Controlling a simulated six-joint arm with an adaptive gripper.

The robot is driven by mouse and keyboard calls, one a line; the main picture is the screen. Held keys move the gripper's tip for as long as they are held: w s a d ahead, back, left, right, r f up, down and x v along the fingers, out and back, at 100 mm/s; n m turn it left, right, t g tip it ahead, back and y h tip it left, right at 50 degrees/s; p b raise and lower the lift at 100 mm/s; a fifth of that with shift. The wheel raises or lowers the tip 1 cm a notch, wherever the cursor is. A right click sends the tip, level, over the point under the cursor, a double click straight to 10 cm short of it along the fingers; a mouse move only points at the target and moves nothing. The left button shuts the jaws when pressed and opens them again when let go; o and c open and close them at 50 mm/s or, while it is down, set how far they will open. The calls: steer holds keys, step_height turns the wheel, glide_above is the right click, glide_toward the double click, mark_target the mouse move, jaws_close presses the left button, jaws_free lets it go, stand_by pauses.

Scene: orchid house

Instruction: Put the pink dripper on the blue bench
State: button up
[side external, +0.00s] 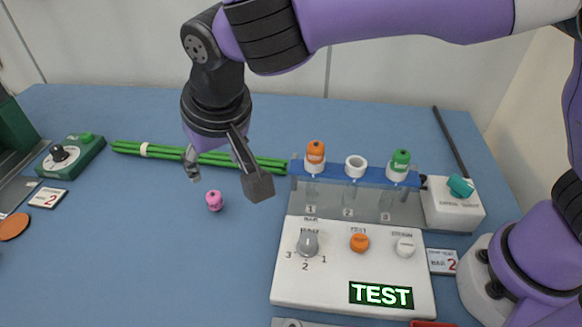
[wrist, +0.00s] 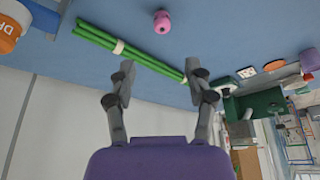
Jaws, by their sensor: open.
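The pink dripper (side external: 214,200) is a small rounded piece standing on the blue bench (side external: 150,240), left of the middle in the side external view. It also shows at the top middle of the wrist view (wrist: 162,21). My gripper (side external: 226,184) is open and empty in the air close to the dripper, with its fingers spread. In the wrist view my gripper's fingertips (wrist: 158,72) point up the picture, and the dripper lies beyond them. I see no contact between the fingers and the dripper.
A bundle of green stakes (side external: 190,156) lies behind the dripper. A white control panel (side external: 345,275) with a TEST display and a rack (side external: 385,172) with orange, white and green tops stand to the right. A green box (side external: 68,153) is at left.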

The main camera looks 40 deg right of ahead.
steer(key=s+d+r, duration=0.1)
steer(key=d+r, duration=0.2)
steer(key=d, duration=0.5)
steer(key=s+d+r, duration=0.2)
steer(key=d+r, duration=0.2)
steer(key=d, duration=0.4)
steer(key=s+d+f+t, duration=0.1)
steer(key=s+d+f, duration=0.2)
steer(key=s+d, duration=0.7)
steer(key=shift+s+d, duration=0.2)
steer(key=shift+s, duration=0.45)
